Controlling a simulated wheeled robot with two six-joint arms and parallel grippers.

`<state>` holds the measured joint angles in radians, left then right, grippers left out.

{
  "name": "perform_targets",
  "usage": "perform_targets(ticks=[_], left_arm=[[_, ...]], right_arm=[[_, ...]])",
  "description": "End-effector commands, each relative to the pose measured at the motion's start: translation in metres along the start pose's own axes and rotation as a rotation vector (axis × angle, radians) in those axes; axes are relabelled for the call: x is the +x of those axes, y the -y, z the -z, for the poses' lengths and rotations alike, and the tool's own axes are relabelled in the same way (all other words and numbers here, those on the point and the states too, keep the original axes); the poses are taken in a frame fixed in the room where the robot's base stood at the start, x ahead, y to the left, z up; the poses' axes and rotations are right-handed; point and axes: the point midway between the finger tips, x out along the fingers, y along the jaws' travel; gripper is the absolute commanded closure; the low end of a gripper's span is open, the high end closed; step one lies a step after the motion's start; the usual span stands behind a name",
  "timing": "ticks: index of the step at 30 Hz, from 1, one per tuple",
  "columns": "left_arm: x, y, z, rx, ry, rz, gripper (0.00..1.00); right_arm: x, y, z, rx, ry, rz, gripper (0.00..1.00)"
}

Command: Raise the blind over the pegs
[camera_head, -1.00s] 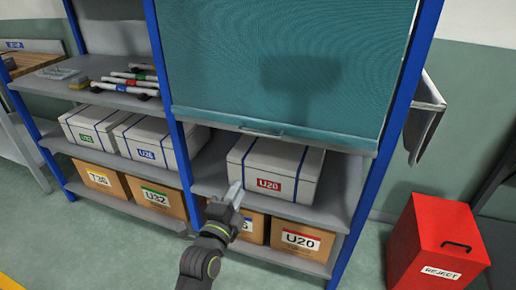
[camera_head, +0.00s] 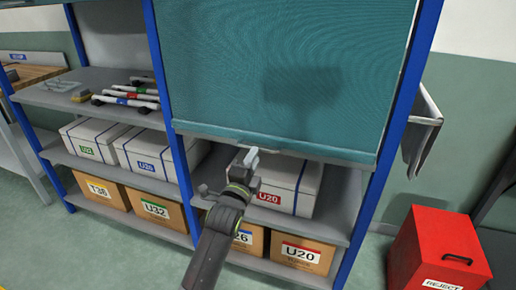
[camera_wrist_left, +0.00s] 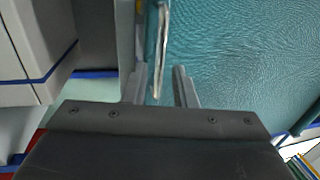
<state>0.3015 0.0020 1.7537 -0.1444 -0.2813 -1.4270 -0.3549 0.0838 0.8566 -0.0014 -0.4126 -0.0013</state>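The teal blind (camera_head: 290,70) hangs lowered over the right bay of the shelf unit, and it fills the right of the left wrist view (camera_wrist_left: 240,60). Its grey bottom bar (camera_head: 330,153) hangs just above a white box. No pegs show; whatever is behind the blind is hidden. My left gripper (camera_head: 249,157) is at the bar, by the blind's handle (camera_wrist_left: 161,50). In the left wrist view its two fingers (camera_wrist_left: 161,90) are apart, with the thin handle's end reaching between them. I cannot tell whether either finger touches it. My right gripper is not in view.
A white U20 box (camera_head: 290,180) sits under the blind, close to my left gripper. Cardboard boxes (camera_head: 302,252) fill the lower shelf. A blue post (camera_head: 395,130) and a red reject bin (camera_head: 440,250) stand at right.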

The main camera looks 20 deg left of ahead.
Motion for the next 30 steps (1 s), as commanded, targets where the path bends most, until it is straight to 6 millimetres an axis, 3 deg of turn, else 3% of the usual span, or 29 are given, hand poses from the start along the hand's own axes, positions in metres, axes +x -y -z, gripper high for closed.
perform_targets(ticks=[3,9,20,26,30], left_arm=[[0.020,0.000,0.000,0.003,0.000,0.001,0.76],[0.040,-0.001,0.000,0.001,0.000,0.001,0.76],[0.045,0.000,0.000,0.001,0.000,0.000,0.76],[0.045,0.000,0.000,0.000,0.000,0.000,0.98],[0.045,-0.001,0.000,0.000,0.000,-0.001,1.00]], right_arm=[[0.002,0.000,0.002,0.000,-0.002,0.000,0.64],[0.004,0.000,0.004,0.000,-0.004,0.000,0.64],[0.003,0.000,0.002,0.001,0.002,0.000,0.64],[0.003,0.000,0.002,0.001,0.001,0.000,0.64],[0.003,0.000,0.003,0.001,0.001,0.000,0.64]])
